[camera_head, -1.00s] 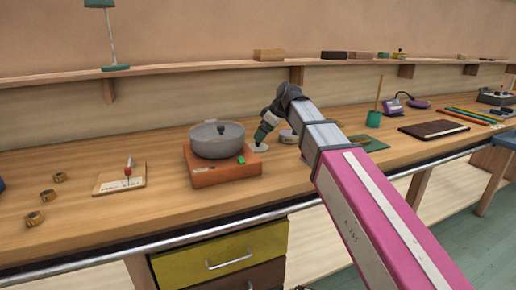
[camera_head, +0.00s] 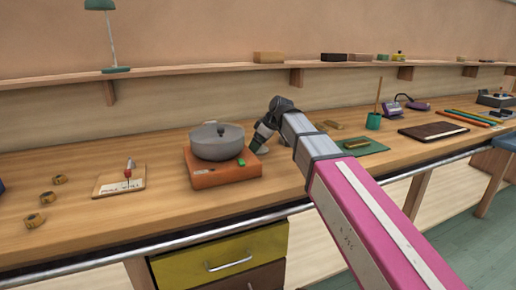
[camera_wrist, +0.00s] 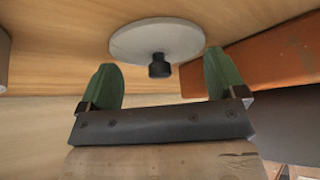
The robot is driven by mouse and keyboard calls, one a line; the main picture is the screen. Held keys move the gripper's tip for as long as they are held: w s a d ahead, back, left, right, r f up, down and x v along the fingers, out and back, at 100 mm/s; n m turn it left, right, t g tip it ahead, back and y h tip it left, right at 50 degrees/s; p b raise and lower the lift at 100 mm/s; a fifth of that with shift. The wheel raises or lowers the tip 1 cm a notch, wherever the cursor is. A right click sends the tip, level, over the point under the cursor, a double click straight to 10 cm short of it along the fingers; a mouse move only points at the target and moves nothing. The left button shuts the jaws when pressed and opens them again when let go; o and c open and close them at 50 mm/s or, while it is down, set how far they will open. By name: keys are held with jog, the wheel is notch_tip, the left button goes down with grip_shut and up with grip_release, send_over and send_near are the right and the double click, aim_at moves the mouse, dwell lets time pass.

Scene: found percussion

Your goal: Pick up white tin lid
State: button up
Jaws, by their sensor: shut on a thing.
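The white tin lid (camera_wrist: 150,36) is a pale round disc with a black knob, seen in the wrist view. It spans the gap between the green fingers of my gripper (camera_wrist: 160,62), which is shut on it. In the head view my gripper (camera_head: 255,147) points down close beside the right side of the orange box (camera_head: 205,179). The lid cannot be made out there, and whether it touches the tabletop is unclear.
A grey pot (camera_head: 217,145) stands on the orange box, whose side (camera_wrist: 265,62) is close at right in the wrist view. A green mat (camera_head: 365,147) lies to the right. The workbench (camera_head: 110,215) has free room at its front left.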

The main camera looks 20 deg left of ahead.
jog(key=shift+r, duration=0.15)
notch_tip(320, 180, up, 9)
jog(key=shift+w+r, duration=0.1)
jog(key=w+d+r, duration=0.1)
jog(key=w+d, duration=0.9)
jog(key=w, duration=0.1)
jog(key=shift+d+f, duration=0.1)
jog(key=shift+f, duration=3.05)
jog(key=shift+f, duration=0.15)
jog(key=o, duration=0.6)
